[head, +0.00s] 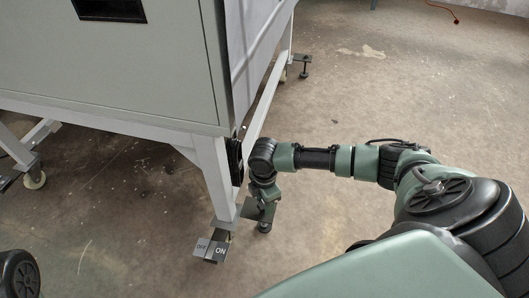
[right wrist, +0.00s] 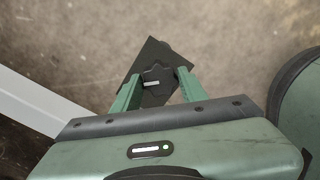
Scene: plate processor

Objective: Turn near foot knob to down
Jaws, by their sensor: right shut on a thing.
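The near foot knob (right wrist: 153,76) is a dark, lobed knob with a pale mark, on a dark flat plate (right wrist: 150,47). In the right wrist view it sits between the two green fingers of my right gripper (right wrist: 155,84), which is shut on it. In the head view my right gripper (head: 263,196) reaches down to the foot plate (head: 259,212) beside the near leg of the grey machine. The black foot (head: 264,227) shows under the plate. The knob itself is hidden there by the gripper. My left gripper is not in view.
The grey machine cabinet (head: 130,60) stands on a pale frame (head: 213,172) close left of my right arm. A pedal with OFF and ON labels (head: 216,250) lies at the leg's base. Another foot (head: 303,62) stands farther back. The floor to the right is clear.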

